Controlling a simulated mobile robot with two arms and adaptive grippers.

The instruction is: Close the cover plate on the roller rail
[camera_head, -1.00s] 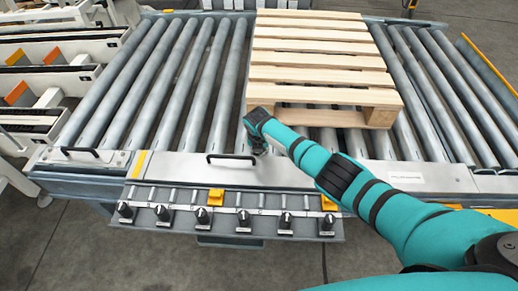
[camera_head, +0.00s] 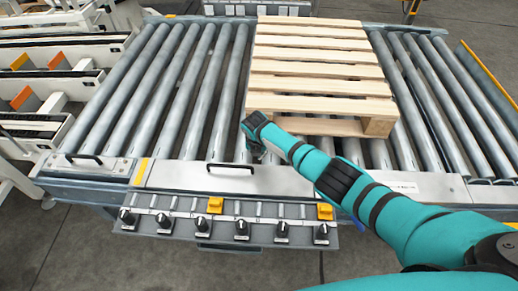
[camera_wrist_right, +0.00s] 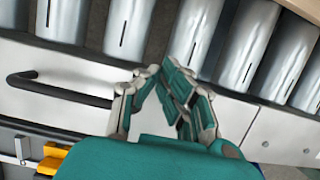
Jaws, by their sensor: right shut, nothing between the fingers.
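The silver cover plate (camera_head: 270,181) lies along the front edge of the roller rail (camera_head: 200,95) and appears flat. Its black handle (camera_head: 231,168) is on its upper part; the handle also shows at the left of the right wrist view (camera_wrist_right: 58,89). My right gripper (camera_head: 262,157) is over the rear edge of the plate, right of the handle. In the wrist view the gripper (camera_wrist_right: 165,78) has its fingertips together, with nothing between them. It appears apart from the handle. My left gripper is not in view.
A wooden pallet (camera_head: 320,68) rests on the rollers behind my right arm. A panel with several black knobs and yellow clips (camera_head: 215,205) juts out at the front below the plate. A second black handle (camera_head: 84,158) is at the left.

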